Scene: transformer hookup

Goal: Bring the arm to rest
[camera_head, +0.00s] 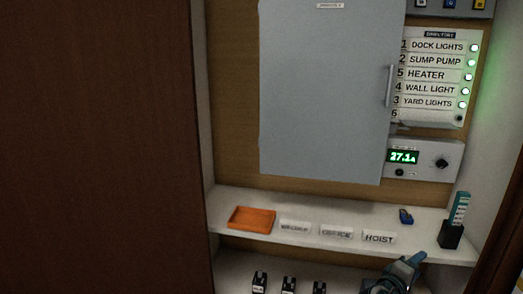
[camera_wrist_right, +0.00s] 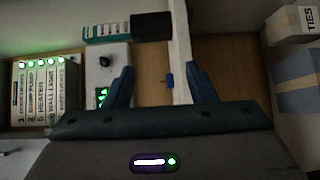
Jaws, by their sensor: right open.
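My right gripper (camera_head: 402,274) is low at the right in the head view, in front of and below the white shelf (camera_head: 330,252). In the right wrist view my right gripper (camera_wrist_right: 157,78) has its two dark fingers apart, with nothing held between them. A small blue object (camera_head: 405,216) lies on the shelf beyond the gripper, and it also shows between the fingers in the wrist view (camera_wrist_right: 169,81). My left gripper is in neither view.
A grey cabinet door (camera_head: 325,90) is shut, beside a lit directory (camera_head: 435,75) and a meter (camera_head: 425,160) reading 27.1. The shelf holds an orange tray (camera_head: 251,219), several label plates including HOIST (camera_head: 379,237), and a black holder (camera_head: 451,235). Several black pieces (camera_head: 289,284) stand below.

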